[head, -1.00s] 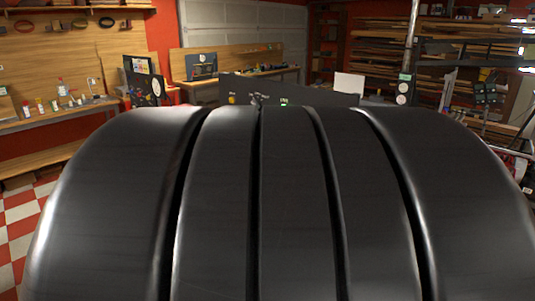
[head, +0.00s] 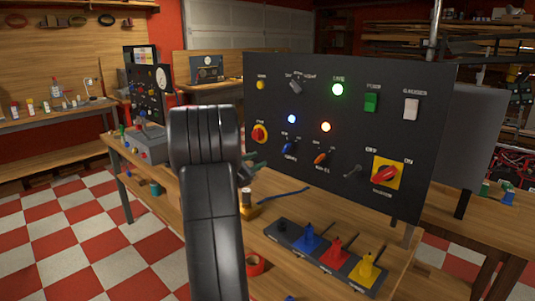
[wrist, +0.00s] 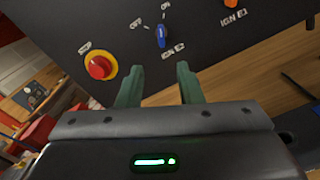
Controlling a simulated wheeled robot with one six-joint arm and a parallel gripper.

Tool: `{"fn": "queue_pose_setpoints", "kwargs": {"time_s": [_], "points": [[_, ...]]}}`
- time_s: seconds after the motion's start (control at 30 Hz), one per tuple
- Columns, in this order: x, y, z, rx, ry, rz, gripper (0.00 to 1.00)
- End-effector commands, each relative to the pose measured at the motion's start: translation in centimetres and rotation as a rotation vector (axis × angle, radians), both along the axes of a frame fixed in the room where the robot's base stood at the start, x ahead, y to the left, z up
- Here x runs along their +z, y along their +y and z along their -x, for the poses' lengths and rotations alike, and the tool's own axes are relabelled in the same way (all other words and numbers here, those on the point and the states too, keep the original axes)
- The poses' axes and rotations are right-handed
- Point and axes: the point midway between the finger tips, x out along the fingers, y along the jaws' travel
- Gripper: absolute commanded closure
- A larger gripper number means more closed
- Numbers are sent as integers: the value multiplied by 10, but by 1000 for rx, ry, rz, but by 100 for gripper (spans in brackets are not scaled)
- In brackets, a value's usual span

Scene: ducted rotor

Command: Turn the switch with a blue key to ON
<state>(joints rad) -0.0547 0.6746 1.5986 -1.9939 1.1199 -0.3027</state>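The blue key switch (head: 289,147) sits on the upright black panel (head: 350,120), below a lit blue lamp (head: 292,118). In the wrist view, the blue key (wrist: 161,36) is upper centre, above IGN lettering, with OFF to its upper left and ON above. Its long axis appears to line up with ON. My gripper (head: 254,167) is left of and below the key in the head view. In the wrist view, my gripper (wrist: 159,82) has its green fingers apart with nothing between them. It is clear of the key.
A red stop button on yellow (wrist: 100,67) is left of the blue key. An orange key switch (head: 321,158) is to its right, and a red rotary switch (head: 385,174) farther right. Blue, red and yellow levers (head: 337,250) stand on the bench below the panel.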

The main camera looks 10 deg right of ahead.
Motion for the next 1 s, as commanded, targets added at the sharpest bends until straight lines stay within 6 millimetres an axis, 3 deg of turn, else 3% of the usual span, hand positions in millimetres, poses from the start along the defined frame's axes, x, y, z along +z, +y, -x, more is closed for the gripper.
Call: {"fn": "queue_pose_setpoints", "kwargs": {"time_s": [0.17, 0.6, 0.8, 1.0], "points": [[1, -17, -13, -3, 0, 1, 67], [1, -88, -67, -2, 0, 0, 67], [1, -104, -80, -1, 1, 0, 67], [1, -108, -84, 0, 1, 1, 67]]}}
